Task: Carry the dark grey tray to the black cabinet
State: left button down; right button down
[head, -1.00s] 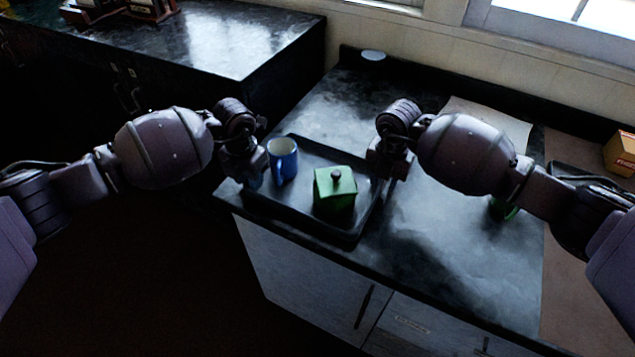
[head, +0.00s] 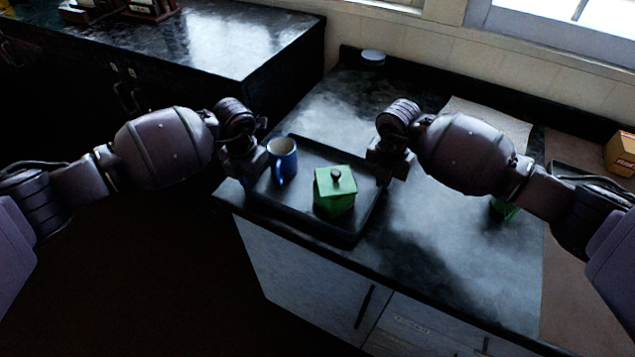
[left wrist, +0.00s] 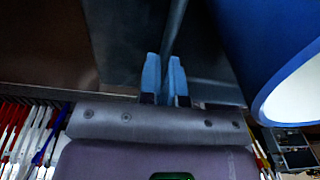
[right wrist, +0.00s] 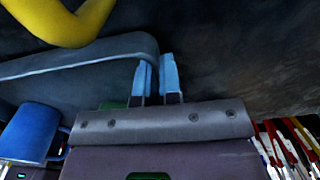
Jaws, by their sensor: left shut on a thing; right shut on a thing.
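The dark grey tray (head: 290,205) is on the dark counter at the middle of the head view. A blue mug (head: 284,160) stands at its left, and a green lidded box (head: 335,192) with a dark knob sits at its right. My left gripper (head: 258,174) is shut on the tray's left edge; its blue fingertips (left wrist: 165,78) show close together in the left wrist view. My right gripper (head: 384,178) is shut on the tray's right edge, with the tray wall (right wrist: 85,62) by its fingers in the right wrist view. The black cabinet (head: 200,85) stands at the upper left.
The cabinet's glossy top (head: 220,40) is clear toward its right; dark objects (head: 120,8) stand at its far left. Beyond the tray, a white round thing (head: 373,57) lies by the wall. A green object (head: 505,209) is partly behind my right arm. An orange box (head: 620,153) sits far right.

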pick_arm(q)
jog(key=shift+r, duration=0.25)
pick_arm(e)
jog(key=shift+r, duration=0.25)
